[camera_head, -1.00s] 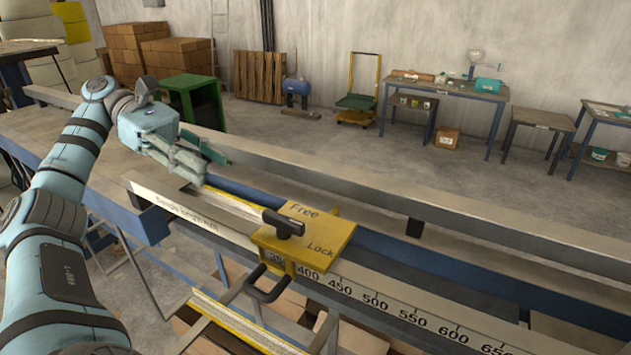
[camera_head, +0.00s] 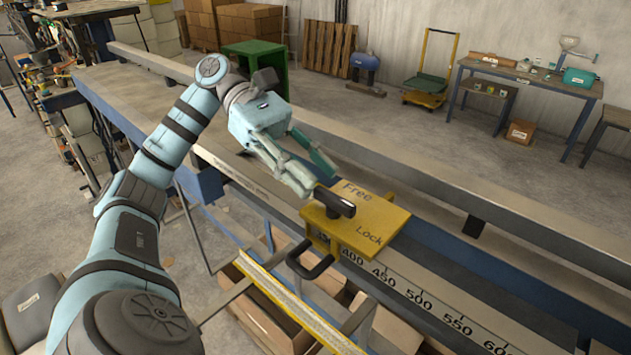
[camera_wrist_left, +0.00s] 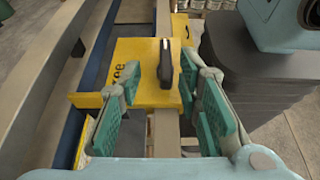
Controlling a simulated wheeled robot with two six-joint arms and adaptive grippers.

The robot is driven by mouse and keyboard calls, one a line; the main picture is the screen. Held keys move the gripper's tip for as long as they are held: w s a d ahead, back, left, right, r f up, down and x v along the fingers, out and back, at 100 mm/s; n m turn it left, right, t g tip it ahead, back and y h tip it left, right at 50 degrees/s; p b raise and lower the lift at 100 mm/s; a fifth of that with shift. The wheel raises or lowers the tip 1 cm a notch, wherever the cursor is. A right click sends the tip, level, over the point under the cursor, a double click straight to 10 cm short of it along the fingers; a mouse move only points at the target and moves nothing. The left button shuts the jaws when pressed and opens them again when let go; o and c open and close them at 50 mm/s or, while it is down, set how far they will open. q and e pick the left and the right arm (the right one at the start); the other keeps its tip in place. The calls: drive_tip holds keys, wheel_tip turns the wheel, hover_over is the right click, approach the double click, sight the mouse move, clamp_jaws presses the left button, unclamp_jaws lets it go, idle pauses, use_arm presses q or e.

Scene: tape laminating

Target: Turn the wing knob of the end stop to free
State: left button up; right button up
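The end stop is a yellow block (camera_head: 372,222) on the scaled rail, marked "Free" and "Lock" on top. Its black wing knob (camera_head: 334,202) sits on the top face near the "Free" marking. In the left wrist view the knob (camera_wrist_left: 166,64) stands lengthwise, just beyond and between the fingertips. My left gripper (camera_head: 318,178) is open, its green-padded fingers reaching toward the knob from the left. In the left wrist view the left gripper (camera_wrist_left: 165,85) shows a wide gap between its pads, with nothing gripped. My right gripper is not in view.
A black handle (camera_head: 310,262) sticks out from the front of the end stop. A long grey beam (camera_head: 420,165) runs behind the rail. The numbered scale (camera_head: 430,305) continues to the lower right. Cardboard boxes (camera_head: 265,310) lie below.

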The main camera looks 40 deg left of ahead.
sight(332, 193)
use_arm(q)
drive_tip(key=d, duration=0.2)
drive_tip(key=d+f, duration=0.1)
drive_tip(key=shift+s+d+f, duration=0.1)
drive_tip(key=shift+s+d, duration=0.1)
drive_tip(key=shift+s, duration=0.2)
drive_tip(key=shift+w+d+f, duration=0.1)
drive_tip(key=shift+d, duration=0.15)
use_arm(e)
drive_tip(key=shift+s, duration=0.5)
use_arm(q)
drive_tip(key=shift+w, duration=0.15)
drive_tip(key=shift+c, duration=0.2)
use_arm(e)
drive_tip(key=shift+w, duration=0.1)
